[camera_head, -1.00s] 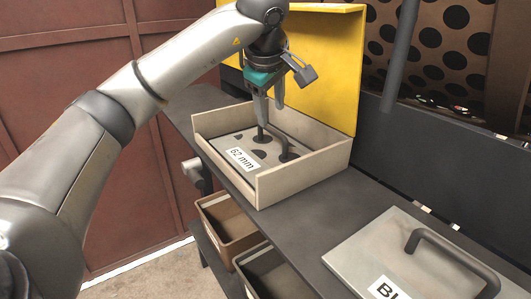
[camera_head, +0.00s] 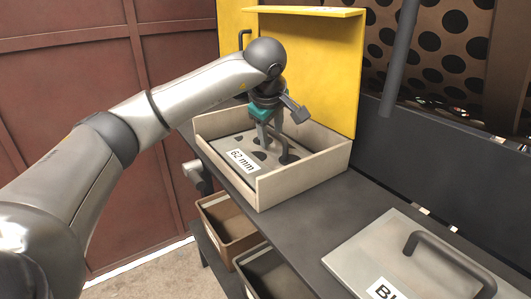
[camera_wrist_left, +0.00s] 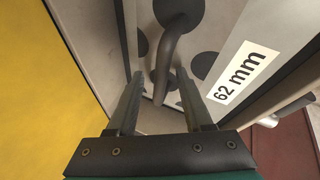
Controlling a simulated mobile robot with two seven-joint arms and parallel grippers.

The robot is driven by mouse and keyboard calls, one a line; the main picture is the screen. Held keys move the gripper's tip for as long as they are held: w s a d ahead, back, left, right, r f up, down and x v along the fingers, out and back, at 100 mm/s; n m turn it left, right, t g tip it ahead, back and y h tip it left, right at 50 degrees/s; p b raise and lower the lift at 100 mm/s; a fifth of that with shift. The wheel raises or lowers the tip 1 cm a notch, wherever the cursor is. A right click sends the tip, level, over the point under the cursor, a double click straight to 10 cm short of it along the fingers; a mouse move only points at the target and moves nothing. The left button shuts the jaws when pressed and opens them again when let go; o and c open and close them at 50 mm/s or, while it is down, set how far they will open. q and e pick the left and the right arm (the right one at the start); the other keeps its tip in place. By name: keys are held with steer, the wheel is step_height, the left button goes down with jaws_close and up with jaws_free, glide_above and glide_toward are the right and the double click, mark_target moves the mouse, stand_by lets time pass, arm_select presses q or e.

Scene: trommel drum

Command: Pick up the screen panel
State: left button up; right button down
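The screen panel (camera_head: 232,143) is a grey plate with dark round holes and a white "62 mm" label. It lies inside a shallow pale tray (camera_head: 262,190) on the dark bench. The panel (camera_wrist_left: 222,22) also shows in the left wrist view, with its dark bar handle (camera_wrist_left: 166,58). My left gripper (camera_head: 274,151) points down into the tray over the panel. In the wrist view its fingers (camera_wrist_left: 163,78) are apart, with the lower part of the handle between or just beyond the tips; contact cannot be told. My right gripper is out of view.
A yellow panel (camera_head: 315,65) stands behind the tray. A grey plate with a dark handle (camera_head: 375,245) lies on the bench (camera_head: 310,240) at the front right. Open bins (camera_head: 228,228) sit below the bench edge. A dark post (camera_head: 402,55) hangs at upper right.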

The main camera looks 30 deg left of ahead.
arm_select(q)
jaws_close()
steer(key=shift+r, duration=0.1)
stand_by(1.1)
